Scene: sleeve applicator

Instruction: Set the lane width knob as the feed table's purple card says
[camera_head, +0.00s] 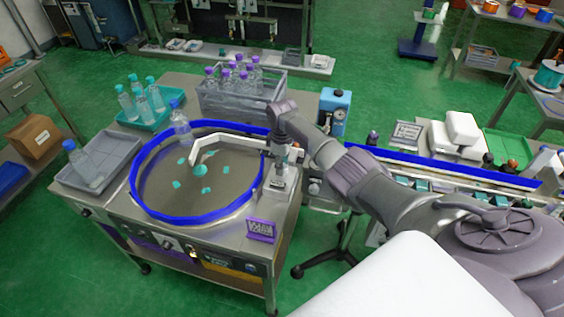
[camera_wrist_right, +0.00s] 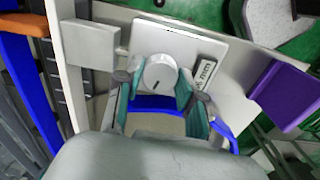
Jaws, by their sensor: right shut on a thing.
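The lane width knob (camera_wrist_right: 160,74) is a round, pale grey dial on a light plate in the right wrist view. A short dark mark shows on its lower part. A label (camera_wrist_right: 207,73) ending in "5 mm" sits beside it. My right gripper (camera_wrist_right: 156,84) is shut on the knob, one teal-padded finger on each side. In the head view the right gripper (camera_head: 284,156) reaches down at the right rim of the feed table (camera_head: 225,212), and the knob is hidden. The purple card (camera_head: 261,229) stands at the table's front right corner; its writing is too small to read.
A grey crate (camera_head: 235,103) of purple-capped bottles stands behind, a teal tray (camera_head: 150,118) at the back left. A blue-edged conveyor (camera_head: 450,169) runs right. The purple card (camera_wrist_right: 283,95) stands near the wrist.

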